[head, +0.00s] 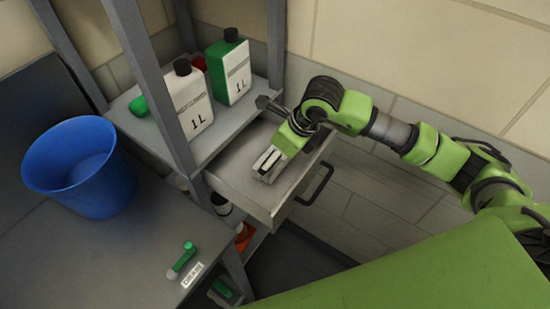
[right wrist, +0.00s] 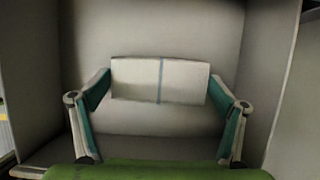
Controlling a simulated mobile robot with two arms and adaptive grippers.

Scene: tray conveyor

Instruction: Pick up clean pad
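The clean pad (right wrist: 160,80) is a flat white rectangle with a thin blue stripe down its middle. It lies on the floor of the open grey drawer (head: 230,179). My right gripper (head: 265,168) reaches down into this drawer. In the right wrist view its two fingers are spread wide, with the tips close to the pad's left and right ends. Whether they touch the pad I cannot tell. In the head view the gripper covers the pad. My left gripper is not in view.
A white bottle (head: 190,101) and a green-and-white bottle (head: 229,70) stand on the shelf above and left of the drawer. A blue bucket (head: 78,170) and a small green item (head: 182,262) are on the left table. A black handle (head: 318,184) is on the drawer front.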

